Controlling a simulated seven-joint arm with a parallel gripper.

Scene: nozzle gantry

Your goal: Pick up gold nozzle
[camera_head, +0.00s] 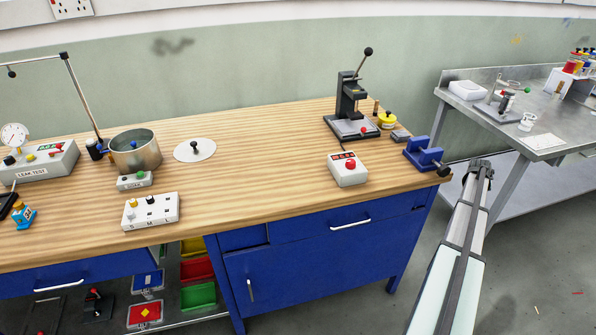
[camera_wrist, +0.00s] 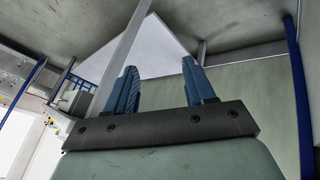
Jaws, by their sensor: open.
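I cannot single out the gold nozzle with certainty. A white block lettered S M L (camera_head: 152,213) on the wooden bench carries small fittings on top. One is a small gold-toned piece (camera_head: 133,203) at its left; a darker one stands beside it. A small brass-coloured post (camera_head: 376,106) stands by the lever press at the right end of the bench. My gripper (camera_wrist: 159,66) is open and empty in the wrist view, its two blue fingers apart. No bench-top object lies between them. My arm shows at the right of the head view, beyond the bench's right end.
The wooden bench (camera_head: 255,150) holds a steel pot (camera_head: 135,152), a leak tester (camera_head: 42,160), a red-button box (camera_head: 348,169), the lever press (camera_head: 351,110) and a blue vise (camera_head: 425,156). Its middle is mostly clear. A grey metal table (camera_head: 477,107) stands at the right.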

